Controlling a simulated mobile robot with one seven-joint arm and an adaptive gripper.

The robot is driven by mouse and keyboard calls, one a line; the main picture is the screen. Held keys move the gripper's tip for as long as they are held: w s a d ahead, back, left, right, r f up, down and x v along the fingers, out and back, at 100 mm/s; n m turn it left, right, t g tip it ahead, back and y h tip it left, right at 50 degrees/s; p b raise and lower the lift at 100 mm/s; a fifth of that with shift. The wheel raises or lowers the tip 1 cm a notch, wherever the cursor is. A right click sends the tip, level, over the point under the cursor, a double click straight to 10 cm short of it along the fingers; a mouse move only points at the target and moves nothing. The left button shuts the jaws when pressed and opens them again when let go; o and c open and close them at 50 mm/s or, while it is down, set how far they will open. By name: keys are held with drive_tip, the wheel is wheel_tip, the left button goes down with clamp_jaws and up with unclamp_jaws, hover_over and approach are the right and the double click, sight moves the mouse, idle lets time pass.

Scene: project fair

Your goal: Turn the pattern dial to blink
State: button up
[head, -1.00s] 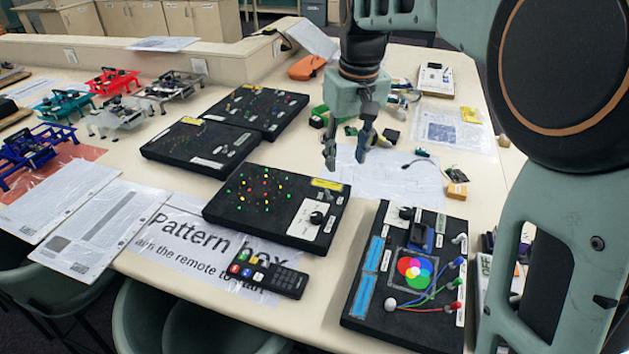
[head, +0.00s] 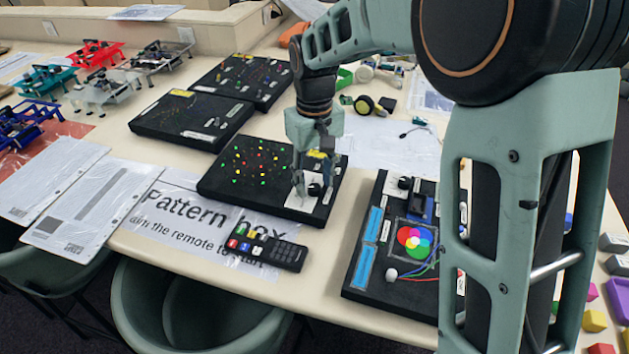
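The pattern box (head: 225,187) is a black board with several coloured lights, lying on the table in the head view. Its dial (head: 315,189) is a black knob on a white label plate at the board's right end. My gripper (head: 314,190) points down over that plate, with its fingers around or just beside the knob. A gap shows between the fingers, with the knob visible in it. I cannot tell whether the fingers touch the knob. The dial's pointer and its label words are too small to read, and the gripper partly covers the plate.
A black remote (head: 266,248) lies on the "Pattern box" sheet (head: 180,225) in front of the board. Another black board with coloured circles (head: 366,240) lies to the right, near my arm. Two more black boards (head: 190,119) lie behind.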

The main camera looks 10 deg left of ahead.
drive_tip(key=shift+f, duration=0.3)
clamp_jaws()
drive_tip(key=shift+m, duration=0.3)
drive_tip(key=m, duration=0.4)
drive_tip(key=shift+m+p, duration=0.4)
drive_tip(key=shift+m, duration=1.6)
